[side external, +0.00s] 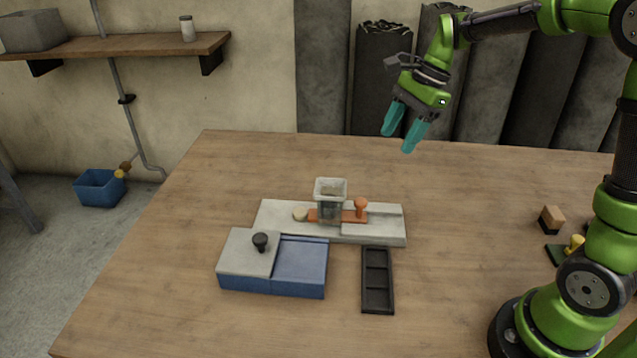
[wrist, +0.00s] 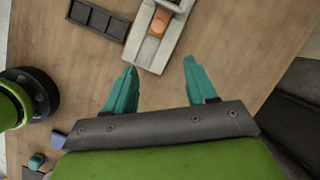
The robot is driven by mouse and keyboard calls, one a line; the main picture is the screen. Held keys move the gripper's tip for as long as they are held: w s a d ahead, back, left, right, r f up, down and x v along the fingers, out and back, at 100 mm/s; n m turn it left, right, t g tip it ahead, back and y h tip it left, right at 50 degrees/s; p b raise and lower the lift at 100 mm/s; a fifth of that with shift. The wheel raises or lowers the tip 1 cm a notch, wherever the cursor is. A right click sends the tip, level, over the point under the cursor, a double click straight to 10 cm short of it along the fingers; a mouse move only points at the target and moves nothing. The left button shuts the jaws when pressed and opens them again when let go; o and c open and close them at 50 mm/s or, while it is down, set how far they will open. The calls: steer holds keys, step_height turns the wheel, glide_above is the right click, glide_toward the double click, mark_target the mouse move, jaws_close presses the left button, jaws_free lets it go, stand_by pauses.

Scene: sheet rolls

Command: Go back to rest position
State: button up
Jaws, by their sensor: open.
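My gripper (side external: 402,130) has teal fingers and hangs high above the back of the wooden table (side external: 480,210), apart from everything on it. In the wrist view my gripper (wrist: 160,80) shows its two fingers spread, with nothing between them but table. The green arm reaches in from the right in the side external view.
A pale fixture (side external: 280,218) with a clear hopper (side external: 330,195) and orange slider (side external: 361,208) stands mid-table. In front are a blue box (side external: 300,268) with a grey lid (side external: 248,252) and a black tray (side external: 377,282). Small blocks (side external: 551,219) lie at right. Dark rolls (side external: 382,80) stand behind.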

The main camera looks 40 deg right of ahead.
steer(key=s+a+r+n+t+h, duration=0.1)
steer(key=s+a+n, duration=0.3)
steer(key=s+n, duration=0.4)
steer(key=s+a+r+n+t, duration=0.2)
steer(key=s+a+n+t, duration=0.1)
steer(key=s+n, duration=0.4)
steer(key=shift+s+a+r+n+t+h, duration=0.25)
steer(key=shift+s+a+n+t+h, duration=0.15)
steer(key=shift+t, duration=0.3)
